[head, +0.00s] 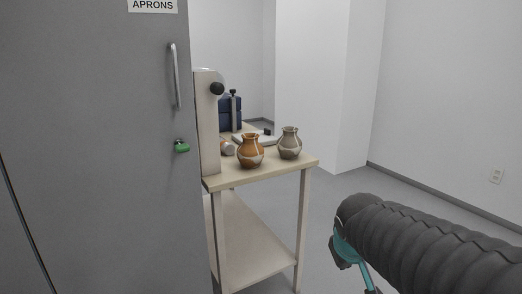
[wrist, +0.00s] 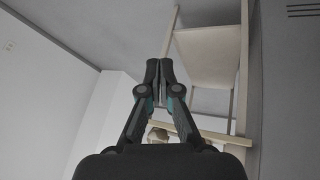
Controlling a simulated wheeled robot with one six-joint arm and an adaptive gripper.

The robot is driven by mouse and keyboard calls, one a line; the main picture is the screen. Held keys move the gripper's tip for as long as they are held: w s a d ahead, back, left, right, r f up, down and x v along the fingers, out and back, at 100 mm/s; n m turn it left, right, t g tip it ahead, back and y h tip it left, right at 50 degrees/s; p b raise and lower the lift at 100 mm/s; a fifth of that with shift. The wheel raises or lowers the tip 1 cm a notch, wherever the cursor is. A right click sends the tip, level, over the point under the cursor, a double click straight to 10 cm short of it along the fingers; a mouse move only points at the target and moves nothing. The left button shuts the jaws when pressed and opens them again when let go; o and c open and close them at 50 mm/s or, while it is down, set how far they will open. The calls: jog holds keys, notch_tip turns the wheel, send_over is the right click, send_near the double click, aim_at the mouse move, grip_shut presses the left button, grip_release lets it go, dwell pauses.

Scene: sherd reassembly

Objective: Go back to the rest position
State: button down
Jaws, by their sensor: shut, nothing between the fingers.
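My gripper (wrist: 159,64) is shut and empty in the wrist view, its two fingertips together. In the head view my arm reaches in from the lower right, and the gripper's fingers do not show clearly there. An orange-brown pot with pale seam lines (head: 250,152) stands upright on the wooden table (head: 268,172). A grey-brown pot with pale seams (head: 289,144) stands upright to its right. In the wrist view a small part of a pot (wrist: 158,135) shows behind my gripper. My gripper touches neither pot.
A grey cabinet (head: 90,150) labelled APRONS, with a handle (head: 176,77) and a green lock (head: 182,146), fills the left of the head view. A dark blue object (head: 230,113) stands farther back on the table. The floor right of the table is clear.

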jog(key=s+a+f+m+y, duration=0.1)
jog(key=s+a+m, duration=0.1)
jog(key=s, duration=1.3)
jog(key=shift+f+m+g+y, duration=0.15)
jog(key=shift+m+g+y, duration=0.15)
jog(key=shift+y, duration=0.1)
jog(key=shift+s, duration=0.1)
